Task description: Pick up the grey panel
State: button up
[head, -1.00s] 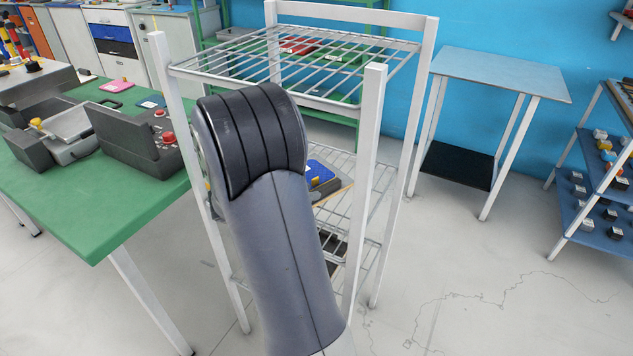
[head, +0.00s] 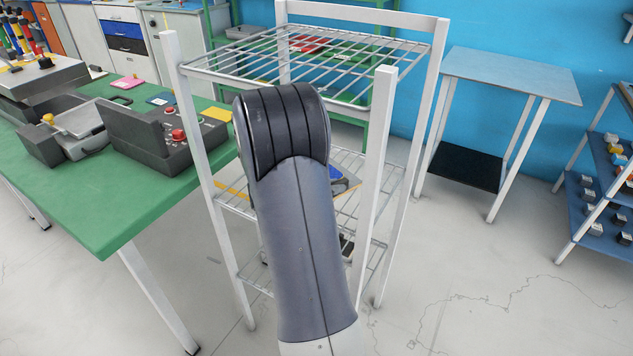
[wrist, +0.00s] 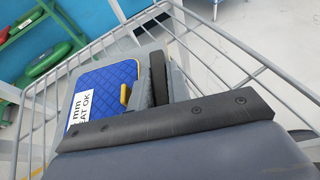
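In the wrist view, a flat grey panel (wrist: 152,50) lies on a wire shelf, with a blue quilted pad (wrist: 112,82) and a white printed label (wrist: 80,110) on it. A small yellow piece shows beside the pad. My gripper (wrist: 160,85) reaches over the panel, and its dark body hides the near part. In the head view, my arm hides the gripper and most of the middle shelf. Only a bit of a blue item (head: 335,174) shows there.
The white rack (head: 384,150) has upright posts and an empty wire top shelf (head: 330,62) above the middle one. A green table (head: 90,205) with grey devices stands at left. A light blue table (head: 512,76) and a blue shelf unit (head: 600,210) stand at right.

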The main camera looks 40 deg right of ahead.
grip_shut()
